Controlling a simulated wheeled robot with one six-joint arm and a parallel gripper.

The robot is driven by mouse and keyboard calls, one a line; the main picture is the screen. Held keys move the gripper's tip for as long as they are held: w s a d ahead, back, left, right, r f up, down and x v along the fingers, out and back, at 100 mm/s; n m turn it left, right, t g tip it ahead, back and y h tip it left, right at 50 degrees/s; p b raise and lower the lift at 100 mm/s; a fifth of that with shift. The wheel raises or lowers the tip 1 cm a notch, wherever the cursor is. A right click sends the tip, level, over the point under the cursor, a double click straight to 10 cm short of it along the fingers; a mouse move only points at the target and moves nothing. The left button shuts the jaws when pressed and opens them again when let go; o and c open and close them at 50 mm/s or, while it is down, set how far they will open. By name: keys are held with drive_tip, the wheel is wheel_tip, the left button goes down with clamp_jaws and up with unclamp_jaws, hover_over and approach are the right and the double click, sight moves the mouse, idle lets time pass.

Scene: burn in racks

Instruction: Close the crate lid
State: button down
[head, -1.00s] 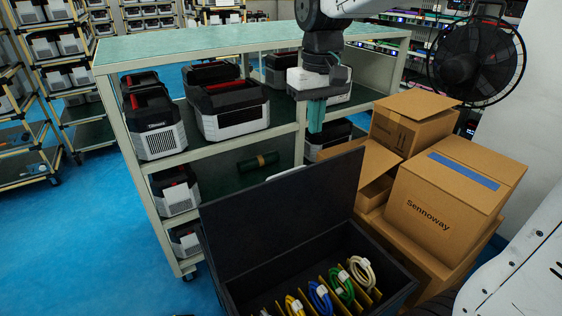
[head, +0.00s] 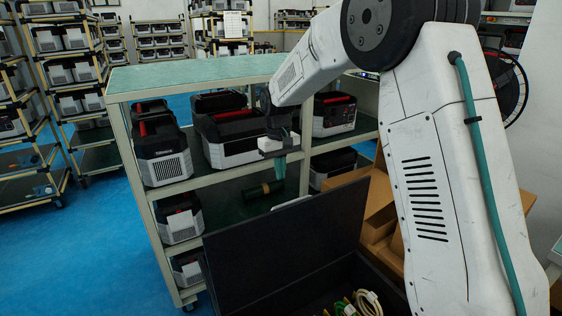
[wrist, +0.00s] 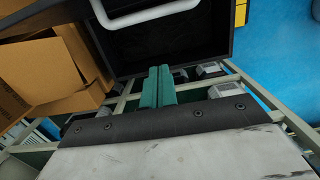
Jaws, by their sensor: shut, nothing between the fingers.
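The black crate stands in the lower middle of the head view. Its lid (head: 290,240) is raised and stands up along the crate's far side. The open box (head: 350,285) is partly hidden behind my arm, with coiled cables (head: 362,303) showing inside. My gripper (head: 279,172) is above and beyond the lid, in front of the shelf rack, apart from the lid. Its green fingers are together and empty. In the wrist view the closed fingers (wrist: 158,87) point toward the dark crate lid (wrist: 160,40), and a white handle (wrist: 148,14) crosses the top.
A green-topped shelf rack (head: 200,74) with several power units stands close behind the gripper. Cardboard boxes (head: 377,205) are right of the crate, largely hidden by my arm. They also show in the wrist view (wrist: 55,75). Blue floor (head: 95,245) is free at left.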

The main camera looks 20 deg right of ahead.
drive_tip(key=s+f, duration=0.4)
drive_tip(key=f, duration=0.1)
drive_tip(key=shift+d, duration=0.4)
drive_tip(key=shift+s+r, duration=0.1)
drive_tip(key=shift+s, duration=0.1)
